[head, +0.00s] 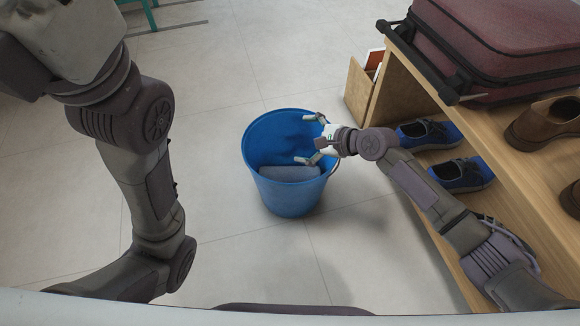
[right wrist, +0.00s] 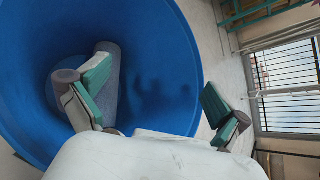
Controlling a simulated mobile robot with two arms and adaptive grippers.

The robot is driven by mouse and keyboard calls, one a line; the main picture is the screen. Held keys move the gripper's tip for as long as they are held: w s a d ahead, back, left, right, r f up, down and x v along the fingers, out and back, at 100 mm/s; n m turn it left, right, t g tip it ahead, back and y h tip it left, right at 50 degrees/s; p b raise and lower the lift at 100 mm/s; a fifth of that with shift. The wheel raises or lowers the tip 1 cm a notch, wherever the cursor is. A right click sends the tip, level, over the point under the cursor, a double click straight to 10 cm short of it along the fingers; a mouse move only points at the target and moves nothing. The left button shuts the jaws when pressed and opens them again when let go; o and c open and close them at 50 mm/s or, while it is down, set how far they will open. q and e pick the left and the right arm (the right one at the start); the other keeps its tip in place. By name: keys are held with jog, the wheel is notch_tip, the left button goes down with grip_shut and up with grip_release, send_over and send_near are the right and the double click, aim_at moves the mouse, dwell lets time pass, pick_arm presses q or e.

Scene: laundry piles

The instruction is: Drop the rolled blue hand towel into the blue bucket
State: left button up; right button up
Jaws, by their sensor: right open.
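The blue bucket (head: 291,200) stands upright on the tiled floor in the middle of the head view. The rolled blue hand towel (head: 289,173) lies inside it, grey-blue, low against the near wall. In the right wrist view the bucket (right wrist: 165,60) fills the left side, and the towel (right wrist: 109,88) shows inside, partly hidden behind one finger. My right gripper (head: 308,139) is open over the bucket's right rim, its fingers spread apart. In the right wrist view the open gripper (right wrist: 155,105) has nothing between its fingers. My left gripper is not in view; only my left arm shows.
A wooden shelf (head: 471,201) stands at the right, with blue shoes (head: 461,174) on its lower level. Brown shoes (head: 546,123) and a dark red suitcase (head: 500,45) are on top. The floor left of the bucket is clear.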

jog(key=shift+d, duration=0.1)
jog(key=v, duration=0.7)
jog(key=shift+s+r, duration=0.1)
jog(key=shift+r, duration=0.05)
